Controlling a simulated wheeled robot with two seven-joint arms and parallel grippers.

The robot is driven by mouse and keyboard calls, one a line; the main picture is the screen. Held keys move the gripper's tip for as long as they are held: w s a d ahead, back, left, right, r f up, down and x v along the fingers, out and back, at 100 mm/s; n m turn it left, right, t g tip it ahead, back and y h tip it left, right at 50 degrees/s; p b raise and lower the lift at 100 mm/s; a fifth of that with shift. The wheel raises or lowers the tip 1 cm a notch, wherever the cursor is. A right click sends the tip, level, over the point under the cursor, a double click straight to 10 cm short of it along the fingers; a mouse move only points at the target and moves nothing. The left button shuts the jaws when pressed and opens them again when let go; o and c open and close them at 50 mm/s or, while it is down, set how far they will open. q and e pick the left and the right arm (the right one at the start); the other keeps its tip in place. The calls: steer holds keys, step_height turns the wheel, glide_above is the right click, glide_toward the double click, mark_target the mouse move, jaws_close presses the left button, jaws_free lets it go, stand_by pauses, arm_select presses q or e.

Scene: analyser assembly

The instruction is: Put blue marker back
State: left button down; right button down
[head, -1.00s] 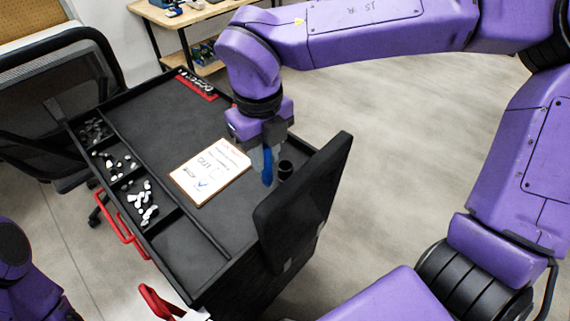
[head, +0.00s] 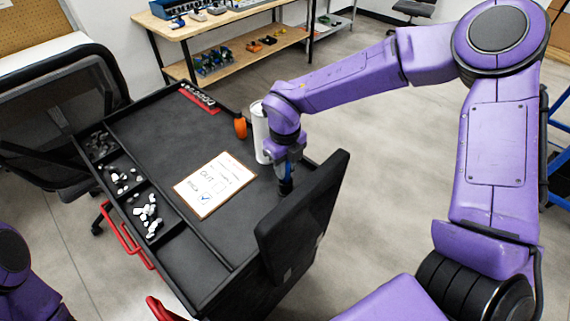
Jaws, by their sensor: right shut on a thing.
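The blue marker (head: 282,171) is upright in my right gripper (head: 286,160), which is shut on it at the right side of the black cart top. A small dark cup (head: 286,187) stands directly below. The marker's lower end meets the cup's mouth; whether it is inside or just in front is hard to tell. The clipboard sheet (head: 222,179) lies to the left on the cart, with a blue tick on it. My left gripper is out of view; only part of my left arm shows at the lower left.
A white cylinder (head: 260,135) and an orange object (head: 240,127) stand just behind my right gripper. A black upright panel (head: 300,215) rises at the cart's right front. Compartments with pale pieces (head: 148,214) line the left.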

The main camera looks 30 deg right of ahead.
steer(key=c, duration=1)
jaws_free()
steer(key=shift+o, duration=0.2)
step_height(320, 180, up, 12)
steer(key=shift+r+b, duration=0.1)
steer(key=shift+b, duration=0.2)
